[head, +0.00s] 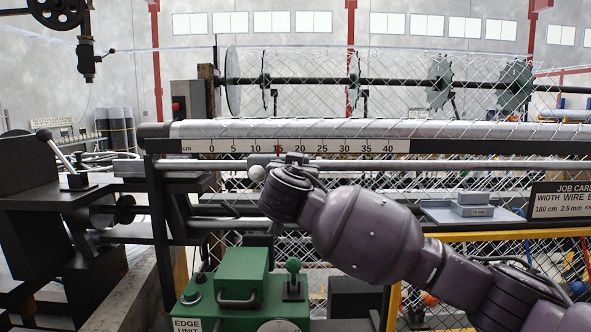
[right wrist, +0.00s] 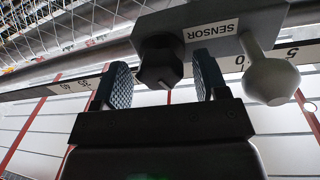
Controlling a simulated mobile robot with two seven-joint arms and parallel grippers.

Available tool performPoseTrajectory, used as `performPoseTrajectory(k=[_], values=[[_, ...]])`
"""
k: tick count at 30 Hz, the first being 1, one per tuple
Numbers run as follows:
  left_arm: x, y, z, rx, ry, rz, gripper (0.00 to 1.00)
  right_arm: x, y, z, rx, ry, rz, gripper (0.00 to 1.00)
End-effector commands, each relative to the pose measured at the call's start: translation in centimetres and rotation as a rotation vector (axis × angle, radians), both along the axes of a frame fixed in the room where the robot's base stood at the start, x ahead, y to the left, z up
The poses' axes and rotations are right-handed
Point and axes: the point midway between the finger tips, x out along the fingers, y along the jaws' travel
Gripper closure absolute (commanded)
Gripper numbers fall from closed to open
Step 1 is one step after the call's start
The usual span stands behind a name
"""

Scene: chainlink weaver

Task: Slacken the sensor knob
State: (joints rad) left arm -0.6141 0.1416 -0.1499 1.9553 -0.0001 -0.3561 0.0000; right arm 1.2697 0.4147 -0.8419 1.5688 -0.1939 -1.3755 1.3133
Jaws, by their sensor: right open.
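The sensor block (right wrist: 232,27), grey with a SENSOR label, sits on the rail in the right wrist view. Its black faceted sensor knob (right wrist: 160,62) points toward my right gripper (right wrist: 164,80). The gripper is open, with one ridged finger on each side of the knob. Gaps show between the fingers and the knob. In the head view my right arm reaches in from the right to the sensor carriage (head: 291,158) at about 15 on the scale, and hides the knob. My left gripper is not in view.
A grey ball-ended handle (right wrist: 270,80) sticks out beside the knob, close to the right-hand finger. The centimetre scale (head: 355,146) runs along the rail. The green edge unit (head: 240,290) stands below my arm. A tray (head: 440,212) with grey blocks lies right.

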Motion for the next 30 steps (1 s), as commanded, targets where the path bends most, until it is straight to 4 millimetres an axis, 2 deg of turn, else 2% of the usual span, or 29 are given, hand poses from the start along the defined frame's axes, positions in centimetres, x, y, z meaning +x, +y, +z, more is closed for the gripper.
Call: performPoseTrajectory(k=[7,16,30], values=[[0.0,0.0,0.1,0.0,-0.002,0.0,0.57,0.0,0.0,0.0,0.0,0.0,0.0,0.35],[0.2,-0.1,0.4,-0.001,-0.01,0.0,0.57,0.0,0.0,0.0,0.0,0.0,0.0,0.81],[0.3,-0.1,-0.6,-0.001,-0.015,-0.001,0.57,0.0,0.0,-0.3,-0.077,0.003,-0.001,0.82]])
